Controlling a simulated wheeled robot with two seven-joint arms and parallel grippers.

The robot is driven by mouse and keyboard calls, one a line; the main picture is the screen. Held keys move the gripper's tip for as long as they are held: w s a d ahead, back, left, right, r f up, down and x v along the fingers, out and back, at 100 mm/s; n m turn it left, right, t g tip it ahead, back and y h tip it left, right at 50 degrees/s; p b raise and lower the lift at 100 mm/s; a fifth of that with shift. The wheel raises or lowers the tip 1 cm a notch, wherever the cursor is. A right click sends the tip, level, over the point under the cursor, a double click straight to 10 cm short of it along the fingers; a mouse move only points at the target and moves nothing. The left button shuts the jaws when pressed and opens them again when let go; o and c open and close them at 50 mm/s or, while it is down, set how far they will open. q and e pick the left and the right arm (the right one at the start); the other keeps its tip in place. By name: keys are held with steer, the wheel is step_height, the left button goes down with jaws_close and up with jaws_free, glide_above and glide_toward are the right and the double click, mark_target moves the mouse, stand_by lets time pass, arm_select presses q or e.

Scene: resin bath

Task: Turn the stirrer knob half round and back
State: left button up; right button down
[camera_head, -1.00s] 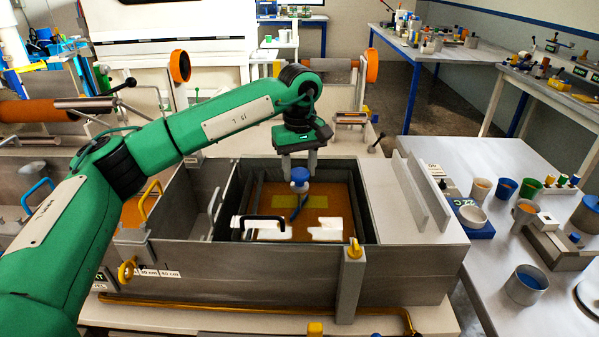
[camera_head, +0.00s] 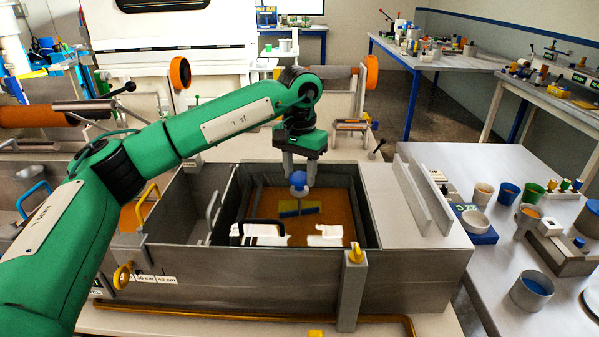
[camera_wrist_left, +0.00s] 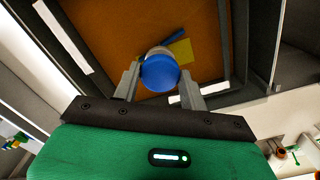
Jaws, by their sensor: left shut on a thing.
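The blue stirrer knob (camera_head: 299,180) stands over the open bath of orange-brown resin (camera_head: 340,210). A blue bar and yellow paddle (camera_head: 304,209) show below it in the resin. My left gripper (camera_head: 299,172) reaches down from above with its fingers on either side of the knob. In the left wrist view the knob (camera_wrist_left: 160,72) sits between the two fingertips (camera_wrist_left: 160,85), and the gripper is shut on it. My right gripper does not show in either view.
A side table (camera_head: 480,160) carries several cups and bowls.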

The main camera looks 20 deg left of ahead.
arm_select(q)
steer(key=shift+m, duration=1)
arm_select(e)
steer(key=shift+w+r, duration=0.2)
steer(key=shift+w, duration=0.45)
arm_select(q)
steer(key=o, duration=1)
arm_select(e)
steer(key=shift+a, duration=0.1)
